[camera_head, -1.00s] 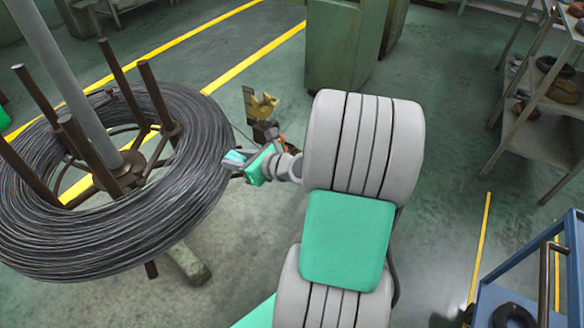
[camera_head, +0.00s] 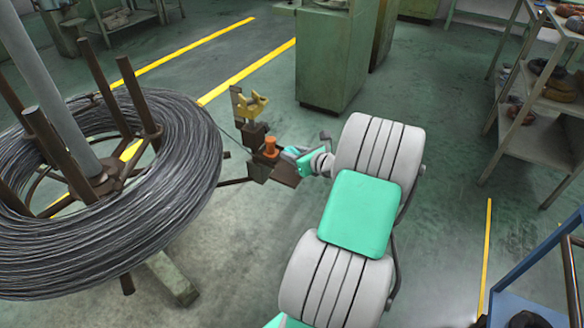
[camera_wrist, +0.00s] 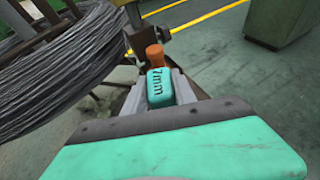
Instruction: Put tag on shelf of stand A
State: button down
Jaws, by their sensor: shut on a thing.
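My gripper (camera_wrist: 160,84) is shut on a teal tag (camera_wrist: 161,90) with dark "7mm" lettering. In the head view the tag (camera_head: 291,152) shows as a small teal piece at the tip of my gripper (camera_head: 296,152). A small brown stand (camera_head: 253,135) with a dark flat shelf (camera_head: 286,175) is at my gripper. An orange knob-like piece (camera_head: 270,148) sits on it, just beyond the tag; it also shows in the wrist view (camera_wrist: 155,55). The tag appears over or beside the shelf; I cannot tell whether they touch. Which stand is A cannot be read.
A large wire coil (camera_head: 185,190) on a post rack stands at the left, close to the small stand. A yellow bracket (camera_head: 248,104) tops that stand. A green cabinet (camera_head: 327,60) is behind, shelving (camera_head: 540,145) at the right, and a blue cart (camera_head: 535,275) at lower right.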

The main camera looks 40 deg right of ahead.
aim_at(292, 168)
jog(key=shift+w+d+f, duration=0.2)
jog(key=shift+w+f, duration=0.15)
jog(key=shift+f, duration=0.2)
jog(key=shift+w+d+f, duration=0.2)
jog(key=shift+w+f, duration=0.15)
jog(key=shift+f, duration=0.15)
jog(key=shift+w+d+f+b, duration=0.15)
jog(key=shift+f+b, duration=0.35)
jog(key=shift+f, duration=0.45)
jog(key=shift+w+f+b, duration=0.1)
jog(key=shift+f+b, duration=0.4)
jog(key=shift+f, duration=0.45)
jog(key=c, duration=1)
grip_release()
